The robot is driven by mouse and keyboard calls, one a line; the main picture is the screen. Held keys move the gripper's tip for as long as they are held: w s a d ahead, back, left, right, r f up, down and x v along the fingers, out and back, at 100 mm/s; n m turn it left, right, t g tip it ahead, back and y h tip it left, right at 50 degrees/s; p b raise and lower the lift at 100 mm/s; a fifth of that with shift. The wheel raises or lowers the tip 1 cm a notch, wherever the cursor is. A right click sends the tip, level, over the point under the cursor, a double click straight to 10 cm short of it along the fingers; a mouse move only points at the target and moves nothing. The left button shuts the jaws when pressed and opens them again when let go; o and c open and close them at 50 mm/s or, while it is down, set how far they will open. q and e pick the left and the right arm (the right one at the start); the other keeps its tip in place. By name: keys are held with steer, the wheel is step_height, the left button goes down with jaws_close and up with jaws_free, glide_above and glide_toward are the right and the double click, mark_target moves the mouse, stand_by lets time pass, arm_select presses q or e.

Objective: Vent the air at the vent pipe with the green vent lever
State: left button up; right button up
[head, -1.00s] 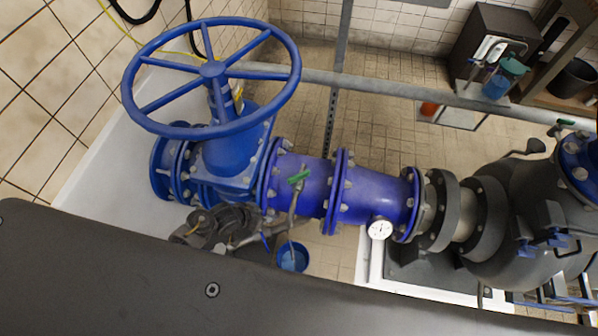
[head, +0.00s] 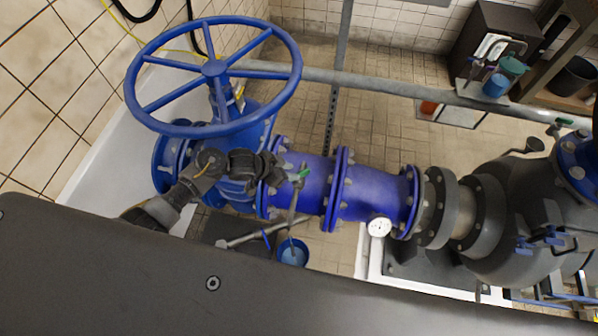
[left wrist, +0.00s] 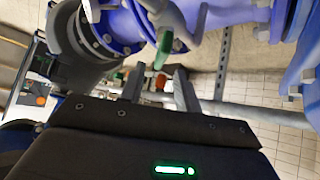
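The green vent lever (head: 299,175) sits at the top of the grey vent pipe (head: 292,218), in front of the blue main pipe. The vent pipe runs down to a blue bucket (head: 292,254). My left gripper (head: 278,176) is just left of the lever in the head view. In the left wrist view my left gripper (left wrist: 160,72) is open, its two fingers apart. There the green lever (left wrist: 162,48) shows in line with the gap between the fingertips; I cannot tell whether either finger touches it. My right gripper is not in view.
A large blue handwheel (head: 213,70) stands above the valve, behind my left arm. A round gauge (head: 379,227) is on the pipe to the right. A grey rail (head: 380,85) crosses behind. A dark pump body (head: 515,230) fills the right side.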

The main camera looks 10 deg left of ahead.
mark_target(299, 173)
arm_select(q)
steer(key=x, duration=0.5)
jaws_close()
